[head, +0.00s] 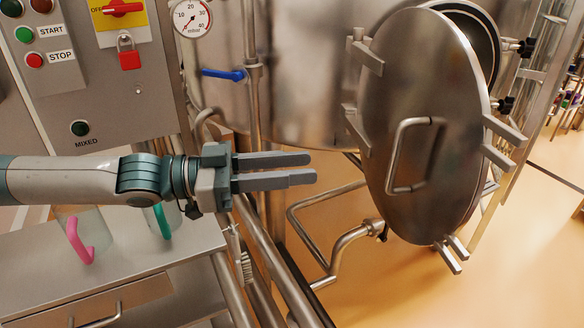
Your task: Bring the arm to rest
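My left gripper (300,168) reaches in from the left on a grey and teal arm. Its two grey fingers point right with a narrow gap between them, and nothing shows in the gap. It hangs in front of the hopper's pipework, to the left of the round steel lid (425,125) and apart from it. The lid stands swung open, with a bar handle (398,155) on its face. The hopper body (300,75) is behind. My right gripper is not in the picture.
A control panel (95,70) with buttons, a red padlock (129,58) and a gauge (192,18) is at the upper left. Below my arm, a steel cabinet (130,255) holds jugs with a pink handle (79,242) and a green handle (162,221). Orange floor (400,290) is open at lower right.

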